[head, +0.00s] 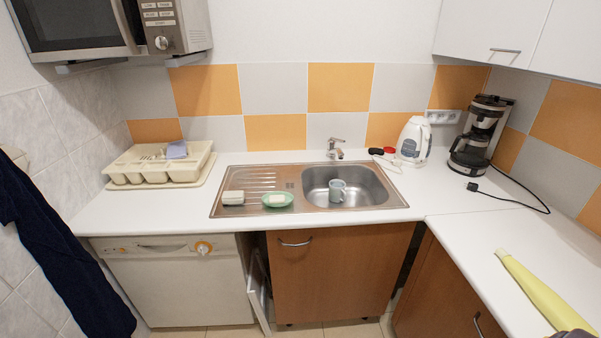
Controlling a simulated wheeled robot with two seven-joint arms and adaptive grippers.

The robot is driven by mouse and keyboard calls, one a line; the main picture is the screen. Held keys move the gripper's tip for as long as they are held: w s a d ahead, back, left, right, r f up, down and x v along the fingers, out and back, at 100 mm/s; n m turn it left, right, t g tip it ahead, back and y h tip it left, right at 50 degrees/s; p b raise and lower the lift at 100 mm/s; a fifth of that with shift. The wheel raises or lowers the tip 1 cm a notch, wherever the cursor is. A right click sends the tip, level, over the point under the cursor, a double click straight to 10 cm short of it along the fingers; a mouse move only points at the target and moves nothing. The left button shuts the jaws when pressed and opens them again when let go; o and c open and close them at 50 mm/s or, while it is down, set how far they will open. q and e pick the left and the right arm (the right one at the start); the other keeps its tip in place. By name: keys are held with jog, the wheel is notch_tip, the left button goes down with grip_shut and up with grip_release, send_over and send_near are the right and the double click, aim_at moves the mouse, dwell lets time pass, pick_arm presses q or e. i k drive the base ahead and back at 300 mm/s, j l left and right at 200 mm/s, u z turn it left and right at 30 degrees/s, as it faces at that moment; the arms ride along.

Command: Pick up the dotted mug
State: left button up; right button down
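A small pale blue-grey mug (337,191) stands in the basin of the metal sink (386,203), left of the basin's middle. It looks upright, with its handle towards the right. It is too small here to make out dots on it. No other mug is in view. Neither of my grippers can be made out, and nothing touches the mug.
A green soap dish (269,203) and a pale sponge-like block (233,198) sit on the drainboard. The faucet (334,149) rises behind the basin. A kettle (413,141), coffee maker (478,140) and yellow object (541,287) are on the right. The front counter edge is clear.

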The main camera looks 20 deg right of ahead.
aim_at(337, 193)
jog(key=i+l, duration=0.3)
jog(key=l, duration=0.15)
jog(key=i+l+z, duration=0.15)
jog(key=i+l, duration=0.2)
